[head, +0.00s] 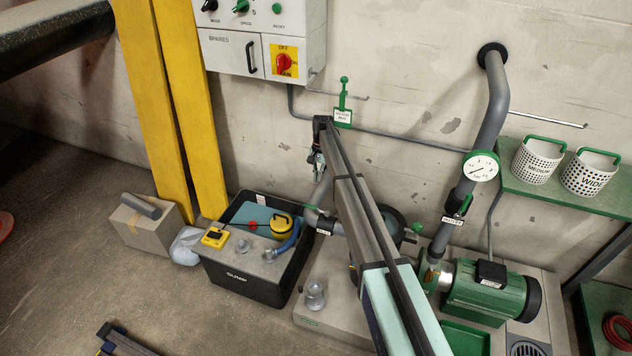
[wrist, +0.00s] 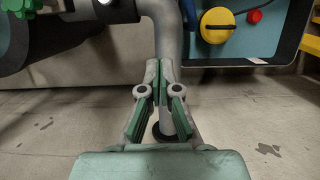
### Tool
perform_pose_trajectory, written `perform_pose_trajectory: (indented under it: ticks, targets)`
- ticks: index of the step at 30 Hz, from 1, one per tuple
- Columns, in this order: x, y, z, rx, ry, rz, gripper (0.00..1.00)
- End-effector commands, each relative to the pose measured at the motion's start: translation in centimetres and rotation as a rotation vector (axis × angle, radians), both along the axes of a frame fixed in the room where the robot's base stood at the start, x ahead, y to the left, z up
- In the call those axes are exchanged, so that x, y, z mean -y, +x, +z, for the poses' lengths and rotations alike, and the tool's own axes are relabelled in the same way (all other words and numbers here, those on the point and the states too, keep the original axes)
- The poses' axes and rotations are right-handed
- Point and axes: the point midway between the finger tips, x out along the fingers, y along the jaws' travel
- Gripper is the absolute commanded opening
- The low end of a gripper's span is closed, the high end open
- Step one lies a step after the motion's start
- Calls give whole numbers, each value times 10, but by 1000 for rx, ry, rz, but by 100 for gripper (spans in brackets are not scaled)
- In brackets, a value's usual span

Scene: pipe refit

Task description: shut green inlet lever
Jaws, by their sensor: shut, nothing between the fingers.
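My gripper (head: 318,172) hangs at the end of my arm, in front of the grey inlet pipe (head: 322,190) beside the black sump. Its green-padded fingers are shut and empty in the wrist view (wrist: 164,70), with the bent grey pipe (wrist: 172,22) behind them. A green part that looks like the inlet lever (head: 311,208) shows low on the pipe, left of a small label (head: 324,231); my gripper is above it and apart. My arm hides part of this area, and the lever's exact angle is unclear. The lever is not clearly visible in the wrist view.
The black sump bin (head: 240,281) holds a yellow float (head: 282,224). A second green lever (head: 463,206) is on the right pipe below the gauge (head: 481,167). The green pump motor (head: 490,295) stands right. A green handle with tag (head: 344,95) hangs on the wall.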

Motion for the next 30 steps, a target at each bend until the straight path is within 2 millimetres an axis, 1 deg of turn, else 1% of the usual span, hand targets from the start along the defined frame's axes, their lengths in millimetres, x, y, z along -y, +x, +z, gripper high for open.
perform_pose_trajectory:
  ticks: [12,14,15,16,21,25,30]
  targets:
    - [-5,-20,-76,-2,0,0,0]
    - [-6,-23,-84,-2,0,1,0]
    - [-8,-33,-78,0,0,2,0]
    - [-9,-37,-77,0,0,2,0]
    - [-14,-53,-74,0,0,2,0]
    - [-16,-58,-74,0,0,1,0]
    - [-17,-58,-74,0,0,0,0]
